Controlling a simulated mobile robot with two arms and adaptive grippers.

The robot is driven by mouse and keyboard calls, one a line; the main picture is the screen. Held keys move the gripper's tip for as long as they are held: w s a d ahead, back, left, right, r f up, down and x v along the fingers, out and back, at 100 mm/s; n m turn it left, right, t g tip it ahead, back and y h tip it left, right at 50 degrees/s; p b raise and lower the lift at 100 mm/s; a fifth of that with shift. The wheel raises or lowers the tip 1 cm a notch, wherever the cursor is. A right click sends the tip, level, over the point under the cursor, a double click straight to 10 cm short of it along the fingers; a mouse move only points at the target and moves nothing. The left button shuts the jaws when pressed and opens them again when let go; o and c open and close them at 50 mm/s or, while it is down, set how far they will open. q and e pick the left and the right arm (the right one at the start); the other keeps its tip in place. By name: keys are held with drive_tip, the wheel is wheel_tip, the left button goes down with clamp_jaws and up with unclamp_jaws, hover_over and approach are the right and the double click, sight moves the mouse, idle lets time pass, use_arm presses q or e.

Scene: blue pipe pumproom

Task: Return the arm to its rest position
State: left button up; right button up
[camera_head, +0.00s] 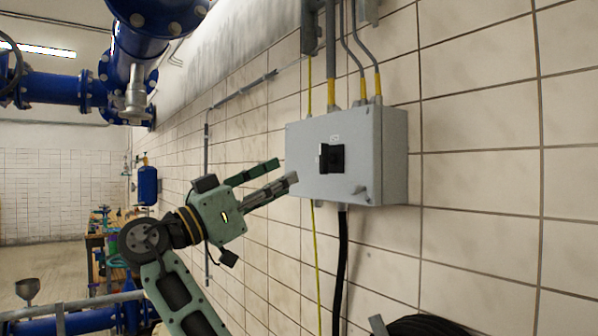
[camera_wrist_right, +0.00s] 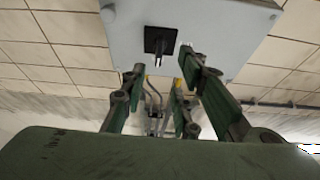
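My right arm comes up from the bottom in the head view. Its green gripper (camera_head: 282,173) is open and empty, with its fingers apart and pointing at a grey switch box (camera_head: 300,150) on the tiled wall. The box has a black rotary switch (camera_head: 331,158) on its front. In the wrist view, the open fingers (camera_wrist_right: 160,95) point towards the box (camera_wrist_right: 215,25), and the black switch (camera_wrist_right: 160,42) shows beyond them. A gap seems to lie between the fingertips and the switch. My left gripper is not in view.
Conduits and cables run above and below the box. Blue pipes (camera_head: 55,88) with a valve cross the upper left. A workbench (camera_head: 98,240) with clutter stands behind my arm at left. A black coiled hose (camera_head: 425,326) shows at the bottom right. The tiled wall right of the box is bare.

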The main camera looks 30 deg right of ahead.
drive_tip(key=shift+v, duration=1)
